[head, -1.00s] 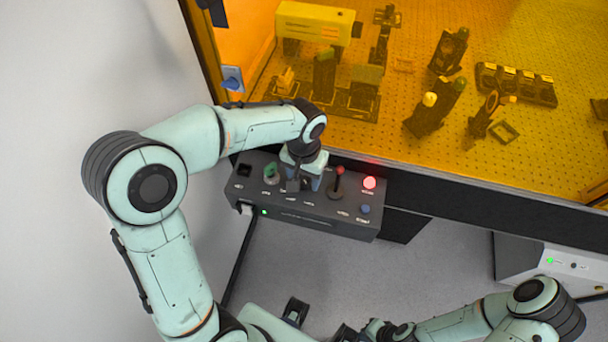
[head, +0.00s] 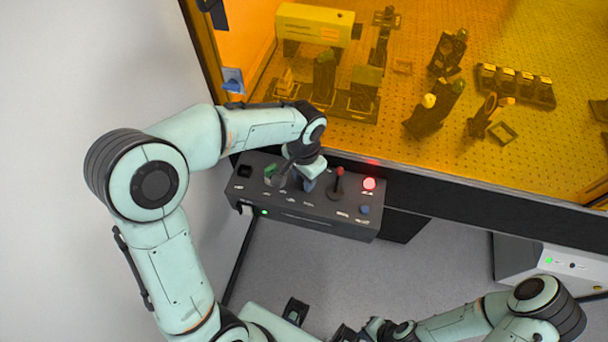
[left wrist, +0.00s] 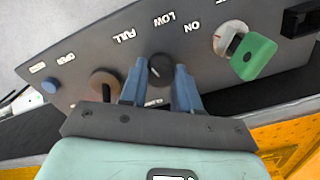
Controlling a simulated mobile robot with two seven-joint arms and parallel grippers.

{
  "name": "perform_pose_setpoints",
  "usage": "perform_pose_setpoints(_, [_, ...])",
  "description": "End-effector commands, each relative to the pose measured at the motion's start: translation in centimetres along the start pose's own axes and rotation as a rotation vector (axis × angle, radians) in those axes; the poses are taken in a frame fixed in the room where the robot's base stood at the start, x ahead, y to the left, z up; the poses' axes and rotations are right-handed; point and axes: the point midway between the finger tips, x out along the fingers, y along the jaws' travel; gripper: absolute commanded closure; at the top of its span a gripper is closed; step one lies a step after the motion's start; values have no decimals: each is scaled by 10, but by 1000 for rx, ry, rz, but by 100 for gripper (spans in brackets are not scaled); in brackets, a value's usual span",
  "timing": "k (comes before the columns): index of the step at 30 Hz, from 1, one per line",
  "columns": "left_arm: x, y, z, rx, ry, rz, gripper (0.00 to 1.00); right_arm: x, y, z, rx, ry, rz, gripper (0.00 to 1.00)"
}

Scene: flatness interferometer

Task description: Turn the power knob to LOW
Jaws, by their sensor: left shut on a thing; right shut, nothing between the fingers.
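The black power knob (left wrist: 160,70) sits on the dark control box between my left gripper's blue fingers, in the left wrist view. The labels FULL, LOW and ON, upside down there, are spread on the panel beside it. Its pointer direction is too small to read surely. My left gripper (left wrist: 159,86) is shut on the knob. In the head view my left gripper (head: 295,184) reaches down onto the box (head: 310,218) and hides most of the knob. My right gripper (head: 347,333) is shut and empty at the bottom edge, partly cut off.
A green key switch (left wrist: 250,58) stands beside the knob; it also shows in the head view (head: 270,172). On the other side are a red-topped lever (head: 338,182), a lit red lamp (head: 369,183) and a blue button (head: 365,209). An amber enclosure (head: 440,160) stands behind the box.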

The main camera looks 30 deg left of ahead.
Motion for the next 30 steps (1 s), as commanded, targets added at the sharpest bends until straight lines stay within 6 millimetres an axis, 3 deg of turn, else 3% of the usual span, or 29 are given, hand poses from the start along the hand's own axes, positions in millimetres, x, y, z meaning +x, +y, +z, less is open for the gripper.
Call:
perform_pose_setpoints(18, [-2,0,0,568,1,-1,99,-15,-7,-5,-3,9,-3,100])
perform_pose_setpoints(30, [-2,-1,-1,800,2,-2,99,-22,-11,-8,-5,13,-5,100])
